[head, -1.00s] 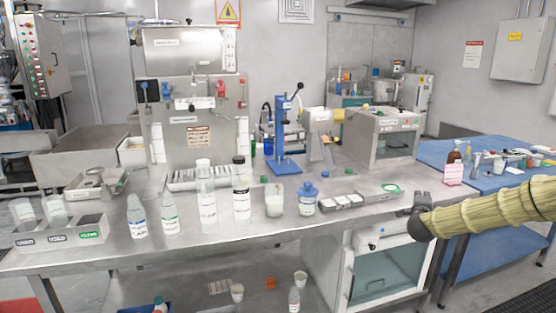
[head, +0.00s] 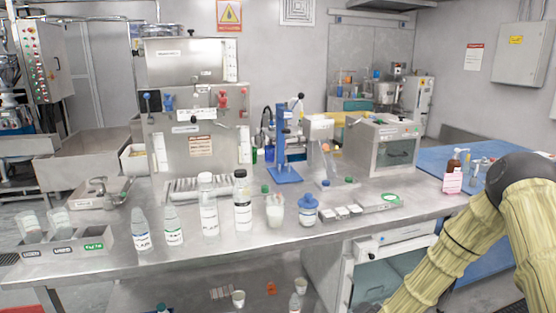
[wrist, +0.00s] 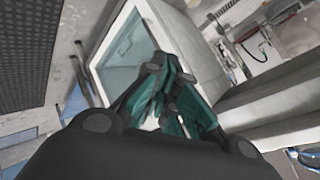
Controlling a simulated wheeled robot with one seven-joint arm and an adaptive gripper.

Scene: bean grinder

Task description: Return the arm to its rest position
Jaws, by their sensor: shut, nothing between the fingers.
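My arm (head: 470,235), in a yellowish ribbed sleeve, comes in at the right of the head view and bends down past the bottom edge. My gripper is out of sight in the head view. In the wrist view my gripper (wrist: 168,108) shows dark fingers with teal parts, drawn together and empty. Behind the fingers is the glass-fronted cabinet (wrist: 128,52) under the bench, apart from them as far as I can tell.
The steel bench (head: 330,228) holds several bottles, a blue press (head: 284,172) and a grinder-like steel box (head: 385,145). A blue table (head: 440,158) stands at the right behind my arm. Dark floor matting (wrist: 25,55) shows in the wrist view.

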